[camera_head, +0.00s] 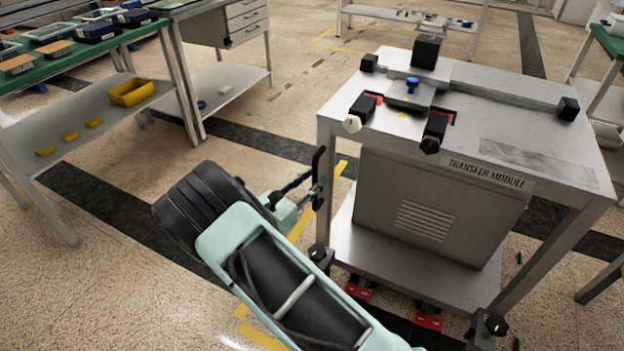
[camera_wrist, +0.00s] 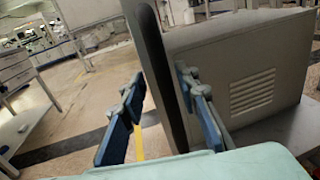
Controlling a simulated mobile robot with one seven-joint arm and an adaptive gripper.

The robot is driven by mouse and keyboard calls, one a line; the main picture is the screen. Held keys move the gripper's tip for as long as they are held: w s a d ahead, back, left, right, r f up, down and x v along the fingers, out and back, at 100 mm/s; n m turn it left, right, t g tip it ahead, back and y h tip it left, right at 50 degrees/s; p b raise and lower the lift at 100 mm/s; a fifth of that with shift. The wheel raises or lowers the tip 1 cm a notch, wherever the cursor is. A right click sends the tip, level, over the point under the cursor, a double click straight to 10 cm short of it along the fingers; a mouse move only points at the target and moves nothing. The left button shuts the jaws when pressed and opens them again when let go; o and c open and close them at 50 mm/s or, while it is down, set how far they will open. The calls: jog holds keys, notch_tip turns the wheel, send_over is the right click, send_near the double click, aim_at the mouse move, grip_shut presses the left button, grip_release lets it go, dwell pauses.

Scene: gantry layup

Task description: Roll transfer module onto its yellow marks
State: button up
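The transfer module (camera_head: 490,172), a grey metal cart with a labelled front, stands on casters at the right of the head view. A black upright handle (camera_head: 318,172) is on its left side. My gripper (camera_head: 308,190) is at this handle. In the wrist view the dark handle (camera_wrist: 160,75) passes between my two blue fingers (camera_wrist: 160,115). The fingers are apart, with a gap showing on the left; contact on the right cannot be told. Yellow floor marks (camera_head: 299,226) run beside the module's left, partly hidden by my arm; a strip shows in the wrist view (camera_wrist: 139,143).
Red parts (camera_head: 429,322) sit at the module's front casters. A green-topped bench (camera_head: 75,57) with a lower shelf stands at left, a drawer bench (camera_head: 225,25) behind it. A table edge (camera_head: 602,280) is close at right. Floor between the left bench and module is open.

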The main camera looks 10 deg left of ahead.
jog(key=v, duration=1.1)
jog(key=shift+s+a, duration=0.25)
jog(key=shift+a, duration=0.05)
